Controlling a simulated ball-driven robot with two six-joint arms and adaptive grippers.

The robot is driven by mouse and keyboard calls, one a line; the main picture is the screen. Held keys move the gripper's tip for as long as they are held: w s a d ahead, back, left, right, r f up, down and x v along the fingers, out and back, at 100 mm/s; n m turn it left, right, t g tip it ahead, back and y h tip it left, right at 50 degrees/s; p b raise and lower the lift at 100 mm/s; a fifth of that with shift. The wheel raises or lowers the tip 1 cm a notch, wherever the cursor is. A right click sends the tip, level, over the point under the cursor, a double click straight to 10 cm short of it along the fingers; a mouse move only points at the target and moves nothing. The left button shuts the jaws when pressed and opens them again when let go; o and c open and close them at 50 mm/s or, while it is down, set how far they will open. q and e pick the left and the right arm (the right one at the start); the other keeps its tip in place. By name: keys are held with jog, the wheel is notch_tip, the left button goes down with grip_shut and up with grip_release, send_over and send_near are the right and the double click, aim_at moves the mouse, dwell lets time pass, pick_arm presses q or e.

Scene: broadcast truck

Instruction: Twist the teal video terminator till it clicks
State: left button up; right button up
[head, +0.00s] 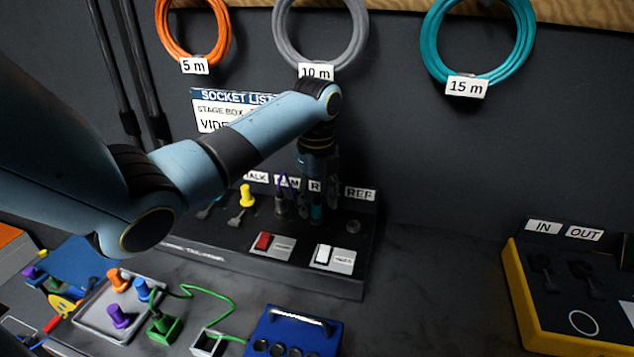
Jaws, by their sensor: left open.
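A small teal piece (316,212), which looks like the teal video terminator, shows low between the fingers of my left gripper (318,200). It is on the dark socket panel (215,248), in the row of sockets below the labels. My left arm comes in from the left, and its gripper points down at the panel, open around or just over the teal piece. The fingers hide much of it, so I cannot tell whether they touch it. My right gripper is not in view.
On the panel are a yellow plug (246,196), a red switch (264,241) and a white switch (323,254). A grey tray (90,325) with coloured plugs and a blue box (270,325) stand in front. A yellow-sided box (520,290) is at right. Bare counter lies between.

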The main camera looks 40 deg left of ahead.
pick_arm(q)
jog(key=shift+f, duration=0.5)
jog(key=shift+c, duration=2.4)
jog(key=c, duration=0.5)
grip_shut()
jog(key=shift+o, duration=1.3)
grip_release()
grip_shut()
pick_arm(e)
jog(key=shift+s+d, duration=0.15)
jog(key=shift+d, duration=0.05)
